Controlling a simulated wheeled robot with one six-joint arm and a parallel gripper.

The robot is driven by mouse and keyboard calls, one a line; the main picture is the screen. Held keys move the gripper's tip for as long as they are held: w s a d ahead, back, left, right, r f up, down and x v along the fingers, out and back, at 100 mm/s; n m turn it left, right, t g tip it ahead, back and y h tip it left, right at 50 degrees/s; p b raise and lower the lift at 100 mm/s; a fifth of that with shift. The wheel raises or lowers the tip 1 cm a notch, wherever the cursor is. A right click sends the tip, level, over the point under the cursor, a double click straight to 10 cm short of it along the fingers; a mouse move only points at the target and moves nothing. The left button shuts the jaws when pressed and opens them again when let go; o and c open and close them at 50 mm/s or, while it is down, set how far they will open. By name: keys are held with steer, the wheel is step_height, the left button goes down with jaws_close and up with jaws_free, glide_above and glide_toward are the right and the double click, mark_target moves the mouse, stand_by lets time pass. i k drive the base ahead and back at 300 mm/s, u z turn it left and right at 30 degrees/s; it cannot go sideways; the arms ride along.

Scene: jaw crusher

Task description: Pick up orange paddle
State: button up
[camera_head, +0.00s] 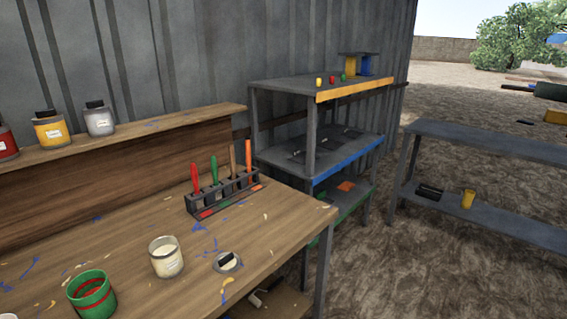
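An orange paddle (249,158) stands upright in a dark rack (226,197) on the wooden workbench. It is at the rack's right end, and its lower part is hidden in the rack. Beside it to the left stand a brown-handled paddle (233,162), a green paddle (214,170) and a red paddle (195,178). The rack's front carries colored marks. My gripper does not show in this view.
The workbench (130,235) also holds a cream-filled jar (166,257), a green can (92,295) and a round lid (227,263). Labeled jars stand on its back ledge. A metal shelf unit (285,84) is close behind the rack. Open ground lies right.

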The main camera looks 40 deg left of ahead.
mark_target(247, 146)
steer(key=u, duration=0.05)
steer(key=i, duration=1.3)
steer(key=u, duration=0.55)
steer(key=i, duration=1.2)
steer(key=u, duration=1.55)
steer(key=i, duration=0.85)
steer(key=u, duration=0.9)
